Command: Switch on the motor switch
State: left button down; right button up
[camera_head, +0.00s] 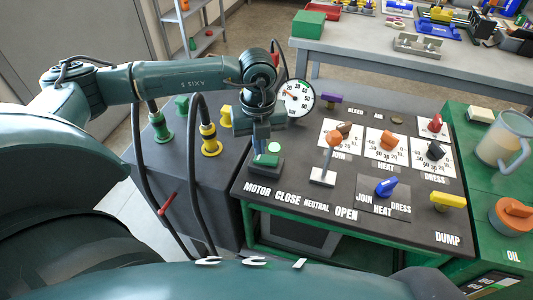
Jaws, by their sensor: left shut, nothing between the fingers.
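The motor switch (266,164) sits on a dark base at the left front of the sloping black control panel, just above the white MOTOR label. A bright green round part shows at its upper side, beside my fingers. My left gripper (262,150) is shut and empty and points down right over the switch. Its fingers cover part of the switch, so I cannot tell whether they touch it or which way it is set. My right gripper is not in view.
A round gauge (296,98) stands behind my gripper. Black hoses with green (162,132) and yellow (209,139) fittings are at left. A blue selector (386,187) and a yellow DUMP handle (447,200) are at right.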

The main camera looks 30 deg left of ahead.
pick_arm(q)
notch_tip(320, 180, up, 6)
jog(key=p, duration=0.3)
jog(key=shift+f, duration=0.25)
dwell(0.3)
